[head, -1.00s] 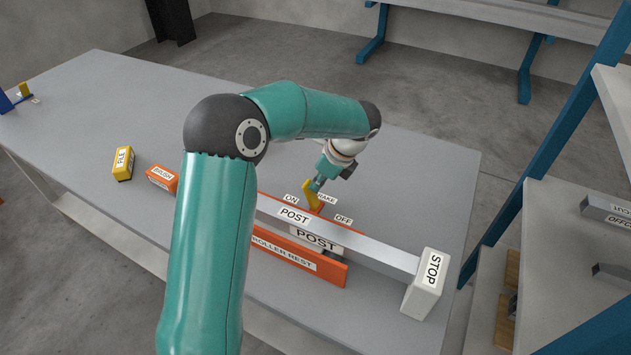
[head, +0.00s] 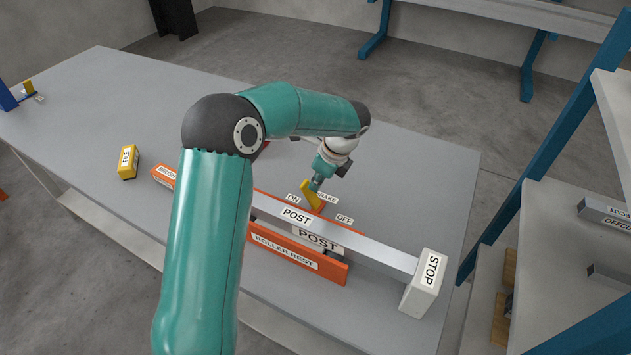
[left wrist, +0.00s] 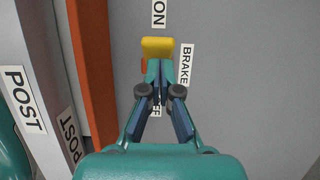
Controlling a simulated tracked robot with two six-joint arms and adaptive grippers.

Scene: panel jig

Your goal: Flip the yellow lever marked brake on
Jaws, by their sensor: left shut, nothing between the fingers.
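The yellow brake lever (head: 311,196) stands behind the long grey bar, between the ON label (head: 293,198) and the OFF label (head: 344,219). It leans toward the ON side. The BRAKE label (head: 327,197) lies beside it. My left gripper (head: 316,184) is shut and empty, with its fingertips at the lever's upper part on the OFF side. In the left wrist view the lever's yellow end (left wrist: 158,46) is just ahead of the closed fingertips (left wrist: 160,68), seemingly touching. The gripper partly covers the OFF label there. My right gripper is not in view.
The grey bar (head: 370,252) runs in front of the lever to a white STOP block (head: 425,284). An orange ROLLER REST (head: 325,269) stands nearer. A yellow FILE block (head: 128,162) and orange BRUSH block (head: 164,177) lie left. The table's far right is clear.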

